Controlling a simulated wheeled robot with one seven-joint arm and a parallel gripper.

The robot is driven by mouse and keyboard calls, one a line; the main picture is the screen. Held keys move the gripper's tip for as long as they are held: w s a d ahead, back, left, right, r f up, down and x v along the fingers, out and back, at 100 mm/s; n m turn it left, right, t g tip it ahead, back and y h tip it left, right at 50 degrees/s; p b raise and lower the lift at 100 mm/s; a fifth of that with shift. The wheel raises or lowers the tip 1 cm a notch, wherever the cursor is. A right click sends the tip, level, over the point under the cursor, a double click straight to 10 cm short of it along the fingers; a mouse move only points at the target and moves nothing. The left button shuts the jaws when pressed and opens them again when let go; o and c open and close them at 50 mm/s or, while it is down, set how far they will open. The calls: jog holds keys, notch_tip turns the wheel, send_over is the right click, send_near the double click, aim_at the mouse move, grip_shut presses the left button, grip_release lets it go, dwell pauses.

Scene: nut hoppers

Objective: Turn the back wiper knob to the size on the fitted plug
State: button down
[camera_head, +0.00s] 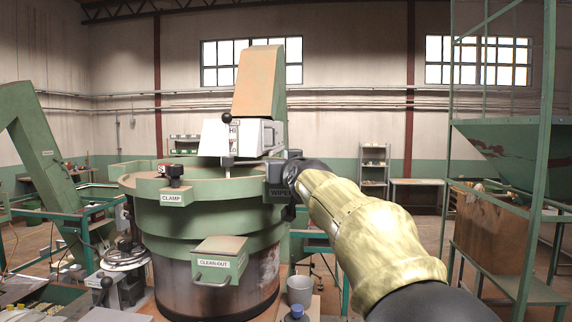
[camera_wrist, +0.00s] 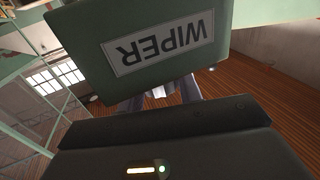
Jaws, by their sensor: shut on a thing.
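My gripper's fingers (camera_wrist: 152,101) reach in behind the block and are shut on the wiper knob. The knob itself is hidden by the block and my gripper, so its setting cannot be read. I cannot make out the fitted plug or its size.
A CLAMP block with a dark knob (camera_head: 174,180) sits on the bowl's left rim. A CLEAN-OUT box (camera_head: 220,256) juts from the front. A grey cup (camera_head: 300,289) and a blue-capped bottle (camera_head: 296,313) stand below my arm. A green frame (camera_head: 541,170) rises at right.

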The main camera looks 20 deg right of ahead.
jog(key=shift+r, duration=0.2)
jog(key=c, duration=0.9)
grip_release()
jog(key=shift+f, duration=0.1)
jog(key=shift+c, duration=0.2)
jog(key=shift+s+f, duration=0.1)
jog(key=shift+s, duration=0.05)
jog(key=shift+s+f+b, duration=0.15)
jog(key=shift+s+b, duration=0.3)
jog(key=shift+b, duration=0.45)
jog(key=b+v, duration=0.2)
jog(key=shift+s+a+f+b, duration=0.1)
jog(key=shift+s+a+b, duration=0.05)
jog(key=shift+b, duration=0.25)
jog(key=b+v, duration=0.9)
jog(key=v, duration=0.5)
jog(key=shift+r, duration=0.3)
